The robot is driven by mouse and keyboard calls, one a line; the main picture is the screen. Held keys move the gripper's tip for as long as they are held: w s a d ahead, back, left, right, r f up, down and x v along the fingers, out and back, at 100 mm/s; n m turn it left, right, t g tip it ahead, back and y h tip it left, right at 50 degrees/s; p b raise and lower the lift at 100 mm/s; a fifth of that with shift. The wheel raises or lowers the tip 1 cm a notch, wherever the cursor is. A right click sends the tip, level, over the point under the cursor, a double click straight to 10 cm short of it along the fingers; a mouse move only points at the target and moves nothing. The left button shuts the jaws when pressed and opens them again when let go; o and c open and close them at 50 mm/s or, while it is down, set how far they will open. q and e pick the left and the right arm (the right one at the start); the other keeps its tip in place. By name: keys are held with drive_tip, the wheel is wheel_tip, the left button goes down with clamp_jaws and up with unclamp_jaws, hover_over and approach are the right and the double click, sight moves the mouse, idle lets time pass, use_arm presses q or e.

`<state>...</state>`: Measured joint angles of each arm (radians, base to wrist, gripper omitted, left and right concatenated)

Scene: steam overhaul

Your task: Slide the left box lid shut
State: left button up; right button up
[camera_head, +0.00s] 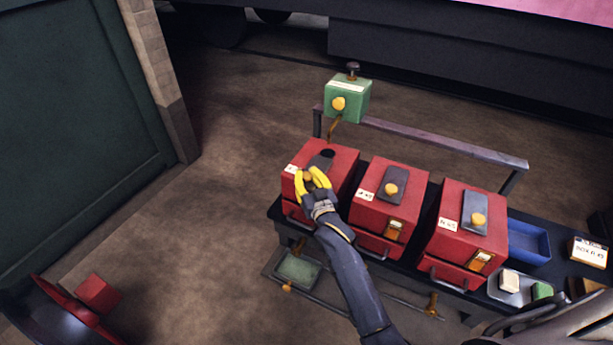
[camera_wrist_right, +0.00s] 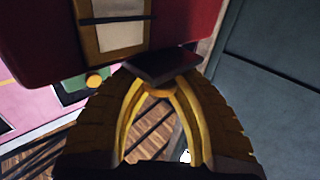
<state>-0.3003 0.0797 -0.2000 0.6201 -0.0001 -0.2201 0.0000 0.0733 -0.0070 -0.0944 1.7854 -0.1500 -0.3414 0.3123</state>
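Three red boxes stand in a row on a dark bench. The left box (camera_head: 339,190) has a dark sliding lid (camera_head: 320,163) on top, with a round dark opening (camera_head: 328,153) showing beyond it. My right gripper (camera_head: 310,173) is over the near left part of this top, its yellow fingers on both sides of the lid's brass knob (camera_head: 308,178). In the right wrist view, the fingers close around the knob (camera_wrist_right: 160,92), under the dark lid plate (camera_wrist_right: 162,66). The fingers hide part of the lid. My left gripper is not in view.
The middle box (camera_head: 365,213) and right box (camera_head: 446,237) stand close by on the right, their lids bearing brass knobs. A green box (camera_head: 347,97) sits at the rail (camera_head: 440,142) behind. A blue tray (camera_head: 529,241) is at right.

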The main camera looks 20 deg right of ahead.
clamp_jaws()
drive_tip(key=shift+r, duration=0.1)
drive_tip(key=w+d, duration=0.2)
drive_tip(key=shift+w+d, duration=0.2)
drive_tip(key=shift+w, duration=0.15)
drive_tip(key=o, duration=0.9)
unclamp_jaws()
drive_tip(key=shift+s, duration=0.65)
drive_tip(key=s, duration=1.1)
drive_tip(key=shift+d, duration=0.15)
